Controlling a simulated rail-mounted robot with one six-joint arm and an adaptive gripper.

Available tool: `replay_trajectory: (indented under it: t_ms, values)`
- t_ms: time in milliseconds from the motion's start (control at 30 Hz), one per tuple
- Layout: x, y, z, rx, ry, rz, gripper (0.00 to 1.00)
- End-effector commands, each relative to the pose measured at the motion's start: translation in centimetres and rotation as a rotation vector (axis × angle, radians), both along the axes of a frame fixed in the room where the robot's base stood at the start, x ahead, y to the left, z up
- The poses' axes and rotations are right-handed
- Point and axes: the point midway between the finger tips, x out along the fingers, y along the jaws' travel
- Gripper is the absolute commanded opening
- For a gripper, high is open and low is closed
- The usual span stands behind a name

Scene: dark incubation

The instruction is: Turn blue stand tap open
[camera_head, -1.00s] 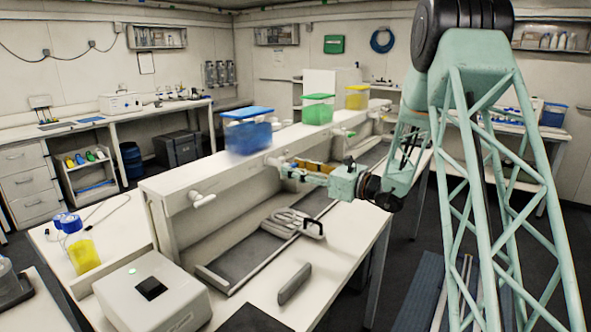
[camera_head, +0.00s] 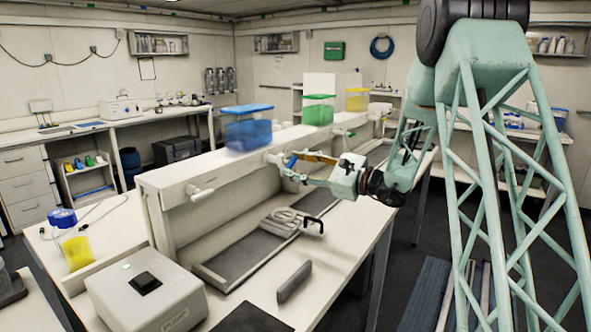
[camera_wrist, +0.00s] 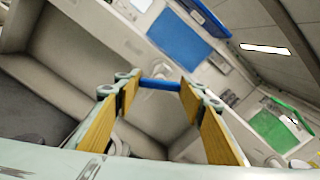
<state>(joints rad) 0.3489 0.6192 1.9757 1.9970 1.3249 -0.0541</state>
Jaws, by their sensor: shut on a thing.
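The blue tap handle (camera_wrist: 160,84) is a short blue bar lying between my fingertips in the wrist view. It shows in the head view as a small tilted blue bar (camera_head: 292,161). The white tap body (camera_head: 273,158) comes out of the bench stand's front face below the blue tank (camera_head: 248,133). My gripper (camera_wrist: 160,92) is shut on the blue handle, with one yellow-padded finger at each end. In the head view my gripper (camera_head: 290,168) reaches the tap from the right. The fingers partly hide the tap there.
The long white stand (camera_head: 210,175) also carries a green tank (camera_head: 318,110) and a yellow tank (camera_head: 357,100). Another white tap (camera_head: 200,191) juts out at the left. A coiled tube (camera_head: 290,220) and a grey block (camera_head: 294,281) lie on the bench below.

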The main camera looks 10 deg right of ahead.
Motion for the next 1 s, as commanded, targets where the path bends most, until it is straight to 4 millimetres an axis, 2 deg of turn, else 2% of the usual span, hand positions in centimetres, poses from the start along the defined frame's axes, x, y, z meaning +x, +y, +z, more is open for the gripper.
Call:
replay_trajectory:
  t_ms: [1000]
  values:
    - [-0.04, 0.04, -0.08, -0.589, -0.531, -0.001, 0.27]
